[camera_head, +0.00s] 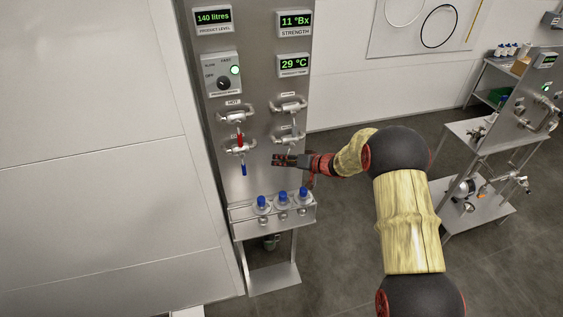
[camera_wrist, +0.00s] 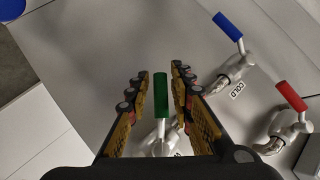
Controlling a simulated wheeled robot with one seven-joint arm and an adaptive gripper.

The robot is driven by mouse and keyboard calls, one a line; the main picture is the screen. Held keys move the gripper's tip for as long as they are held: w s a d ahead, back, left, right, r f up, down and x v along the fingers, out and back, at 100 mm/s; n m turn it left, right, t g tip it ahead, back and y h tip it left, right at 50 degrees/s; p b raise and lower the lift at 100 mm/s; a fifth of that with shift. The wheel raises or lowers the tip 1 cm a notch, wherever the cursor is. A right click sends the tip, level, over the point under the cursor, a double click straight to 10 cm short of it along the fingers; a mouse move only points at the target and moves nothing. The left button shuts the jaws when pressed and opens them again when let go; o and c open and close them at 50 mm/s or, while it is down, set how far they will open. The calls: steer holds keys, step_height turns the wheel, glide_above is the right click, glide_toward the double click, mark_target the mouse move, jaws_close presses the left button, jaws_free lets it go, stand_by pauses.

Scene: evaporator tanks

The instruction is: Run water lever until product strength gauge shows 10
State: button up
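The product strength gauge (camera_head: 294,20) at the upper right of the steel panel reads 11 °Bx. My gripper (camera_head: 276,160) is just in front of the panel, below the lower right valve (camera_head: 287,139), whose small label I cannot read. In the wrist view a green lever handle (camera_wrist: 161,94) stands between the fingers of my open gripper (camera_wrist: 160,84). A gap shows on both sides of it, and its valve body (camera_wrist: 160,138) lies partly hidden behind the gripper. I cannot read which label marks this lever as water.
The red lever (camera_head: 240,139) and blue lever (camera_head: 244,169) hang on the left valves; both show in the wrist view. The level display (camera_head: 213,17) reads 140 litres and the temperature display (camera_head: 294,65) 29 °C. Blue-capped bottles (camera_head: 283,197) stand on a shelf below my gripper.

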steer(key=shift+o, duration=0.6)
steer(key=shift+s+d+r, duration=0.2)
steer(key=shift+d+r, duration=0.05)
steer(key=shift+d, duration=0.05)
steer(key=v, duration=1.1)
stand_by(6.0)
